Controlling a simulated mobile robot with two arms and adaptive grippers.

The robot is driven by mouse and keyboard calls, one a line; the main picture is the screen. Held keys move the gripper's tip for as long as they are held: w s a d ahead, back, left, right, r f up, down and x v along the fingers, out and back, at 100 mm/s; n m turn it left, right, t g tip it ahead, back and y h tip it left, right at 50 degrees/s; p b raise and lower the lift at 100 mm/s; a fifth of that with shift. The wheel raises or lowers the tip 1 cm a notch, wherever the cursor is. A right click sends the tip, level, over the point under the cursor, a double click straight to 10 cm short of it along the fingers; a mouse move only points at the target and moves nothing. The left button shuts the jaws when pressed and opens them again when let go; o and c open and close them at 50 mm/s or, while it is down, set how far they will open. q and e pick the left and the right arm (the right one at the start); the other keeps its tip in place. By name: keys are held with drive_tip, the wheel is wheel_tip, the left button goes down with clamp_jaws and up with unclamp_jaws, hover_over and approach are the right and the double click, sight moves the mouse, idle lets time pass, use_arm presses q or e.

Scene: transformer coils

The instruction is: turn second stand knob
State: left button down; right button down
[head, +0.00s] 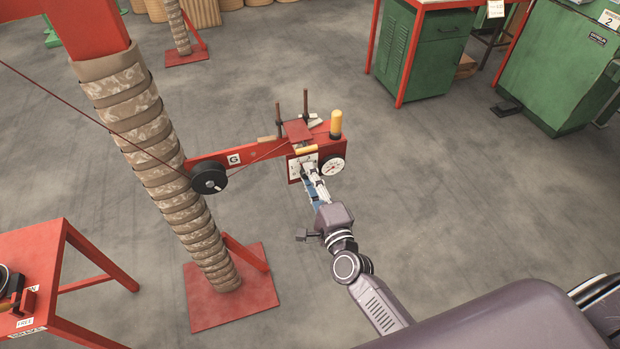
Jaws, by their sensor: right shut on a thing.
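A red stand with a wrapped column (165,165) rises from a red base plate (235,303) left of centre. A red arm (245,153) marked G reaches right from the column to a red box with a white dial (332,166), a white panel and a yellow cylinder (336,124) on top. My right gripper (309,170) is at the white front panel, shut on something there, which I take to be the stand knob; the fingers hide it. My left gripper is not in view.
A black pulley (209,178) with a thin red wire sits on the arm. A red table (40,265) stands at the lower left. Green cabinets (432,55) stand at the back right. The grey floor (450,200) between is clear.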

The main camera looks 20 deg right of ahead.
drive_tip(key=shift+f+m, duration=0.1)
drive_tip(key=shift+m, duration=0.2)
drive_tip(key=c, duration=1.9)
unclamp_jaws()
drive_tip(key=shift+c, duration=0.2)
drive_tip(key=shift+s, duration=0.1)
drive_tip(key=s, duration=1.2)
drive_tip(key=shift+d, duration=0.25)
